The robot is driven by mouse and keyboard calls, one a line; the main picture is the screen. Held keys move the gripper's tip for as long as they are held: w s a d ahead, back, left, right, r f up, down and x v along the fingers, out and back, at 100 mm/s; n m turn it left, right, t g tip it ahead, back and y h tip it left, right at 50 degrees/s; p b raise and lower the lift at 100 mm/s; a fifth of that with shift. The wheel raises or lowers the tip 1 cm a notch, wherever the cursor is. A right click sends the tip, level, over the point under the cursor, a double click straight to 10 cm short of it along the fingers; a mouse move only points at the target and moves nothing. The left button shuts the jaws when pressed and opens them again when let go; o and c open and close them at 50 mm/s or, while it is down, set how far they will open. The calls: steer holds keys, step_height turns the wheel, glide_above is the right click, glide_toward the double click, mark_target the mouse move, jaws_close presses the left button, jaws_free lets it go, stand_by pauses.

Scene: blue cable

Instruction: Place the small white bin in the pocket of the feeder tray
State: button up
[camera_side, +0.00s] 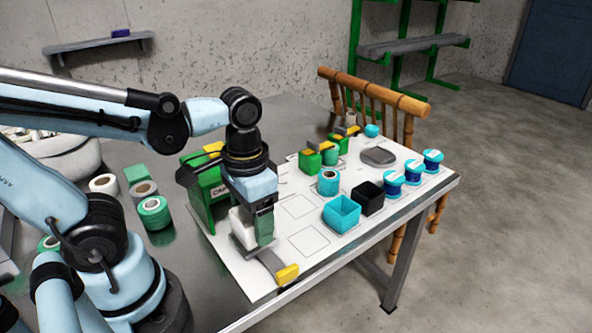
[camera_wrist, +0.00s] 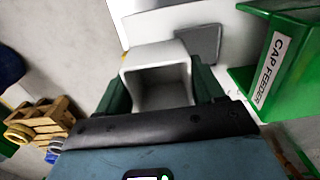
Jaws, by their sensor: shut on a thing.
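My gripper (camera_side: 256,226) is shut on the small white bin (camera_wrist: 158,76), with a dark green finger on either side of it. In the wrist view the bin's open mouth faces the camera. In the side view the white bin (camera_side: 238,222) is partly hidden behind a finger, low over the near left part of the white board (camera_side: 272,240). I cannot tell whether it touches the board. A grey square pad (camera_wrist: 199,43) lies just past the bin in the wrist view. The green cap feeder (camera_side: 203,193) stands close behind; it also shows in the wrist view (camera_wrist: 290,70).
A yellow-ended grey tool (camera_side: 284,272) lies at the board's near edge. A turquoise open box (camera_side: 341,214), a black box (camera_side: 368,198) and several blue spools stand to the right. Two outlined squares between are bare. Green and white rolls (camera_side: 154,212) stand at the left.

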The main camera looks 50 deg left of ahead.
steer(key=w+a+f, duration=0.1)
steer(key=a, duration=0.1)
steer(key=a+f, duration=0.1)
steer(key=a, duration=0.1)
steer(key=w+a+f, duration=0.1)
steer(key=a+f, duration=0.1)
steer(key=shift+w+a+f, duration=0.1)
steer(key=shift+w+a, duration=0.15)
steer(key=shift+w, duration=0.1)
steer(key=shift+f, duration=2)
steer(key=shift+f, duration=0.1)
steer(key=o, duration=1)
steer(key=shift+r, duration=6)
steer(key=shift+w+d+f+t, duration=0.1)
steer(key=shift+w+d+t, duration=0.6)
steer(key=shift+t, duration=0.5)
steer(key=shift+w+d+r+t, duration=0.1)
steer(key=shift+w+d+t, duration=0.6)
steer(key=shift+t, duration=0.5)
steer(key=shift+w+d+f+t, duration=0.1)
steer(key=shift+w+d+t, duration=0.45)
steer(key=shift+w+t, duration=0.5)
